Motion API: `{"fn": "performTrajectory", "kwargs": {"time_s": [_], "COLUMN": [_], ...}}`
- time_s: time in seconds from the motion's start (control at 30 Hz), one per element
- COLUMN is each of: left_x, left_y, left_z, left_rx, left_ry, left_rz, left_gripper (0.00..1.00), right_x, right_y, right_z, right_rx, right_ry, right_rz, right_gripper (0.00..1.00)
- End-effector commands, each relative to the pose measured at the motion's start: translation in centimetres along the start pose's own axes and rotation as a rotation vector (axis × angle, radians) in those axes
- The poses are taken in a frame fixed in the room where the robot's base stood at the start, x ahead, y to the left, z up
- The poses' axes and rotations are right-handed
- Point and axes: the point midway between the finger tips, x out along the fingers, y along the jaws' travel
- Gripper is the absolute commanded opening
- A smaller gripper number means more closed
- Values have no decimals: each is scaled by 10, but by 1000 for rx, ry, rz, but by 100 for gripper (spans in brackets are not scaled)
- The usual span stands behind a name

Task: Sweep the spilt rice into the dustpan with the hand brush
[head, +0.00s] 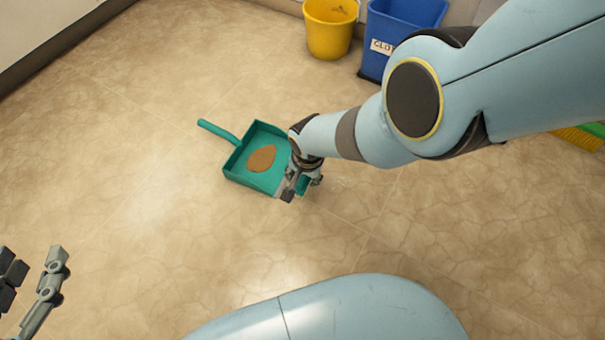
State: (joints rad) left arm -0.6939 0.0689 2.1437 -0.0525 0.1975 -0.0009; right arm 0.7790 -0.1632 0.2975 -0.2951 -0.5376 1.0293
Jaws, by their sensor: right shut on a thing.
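The teal dustpan (235,171) lies on the tiled floor, its handle (218,132) pointing to the upper left. A flat brown oval patch (261,158) shows inside it; I cannot tell whether this is rice. My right gripper (298,187) is low at the dustpan's right side, shut on a small teal thing (304,185), likely the hand brush. The gripper and arm hide most of it and part of the dustpan's right edge. No clear rice grains show on the floor. My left gripper (33,272) is open and empty at the lower left, far from the dustpan.
A yellow bucket (330,32) and a blue bin (395,25) stand at the top. A yellow and green broom head (580,137) lies at the right edge, partly behind my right arm. The floor left of and below the dustpan is clear.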

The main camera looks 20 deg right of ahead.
Motion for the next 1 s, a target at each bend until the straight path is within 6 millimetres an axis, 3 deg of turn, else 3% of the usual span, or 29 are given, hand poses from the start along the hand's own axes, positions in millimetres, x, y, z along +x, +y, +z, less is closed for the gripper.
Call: {"fn": "performTrajectory", "kwargs": {"time_s": [0.5,1.0], "left_x": [-25,-26], "left_y": [0,0], "left_z": [54,57], "left_rx": [-25,-26], "left_ry": [-320,-331], "left_rz": [0,1], "left_gripper": [40,40], "right_x": [-19,-18], "right_y": [4,5], "right_z": [-3,-2], "right_rx": [1,0], "right_ry": [1,0], "right_rz": [-1,0], "right_gripper": [0,0]}}
